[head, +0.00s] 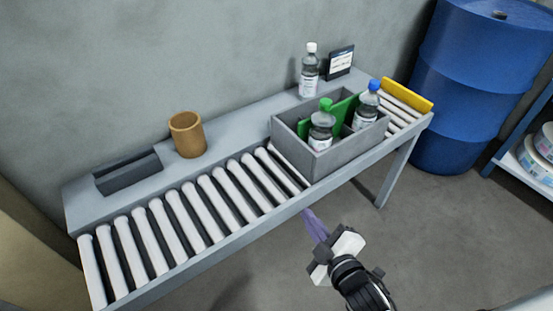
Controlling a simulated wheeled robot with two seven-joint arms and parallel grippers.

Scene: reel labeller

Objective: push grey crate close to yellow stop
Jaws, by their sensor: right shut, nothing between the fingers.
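The grey crate (345,152) sits on the roller conveyor towards its right end. It holds a bottle with a green cap (321,125), a bottle with a blue cap (367,107) and a green divider (343,110). The yellow stop (407,96) stands across the conveyor's right end. Several bare rollers show between the crate and the stop. My left gripper is not in view.
Rollers (185,217) left of the crate are clear. A blue barrel (470,80) stands right of the conveyor.

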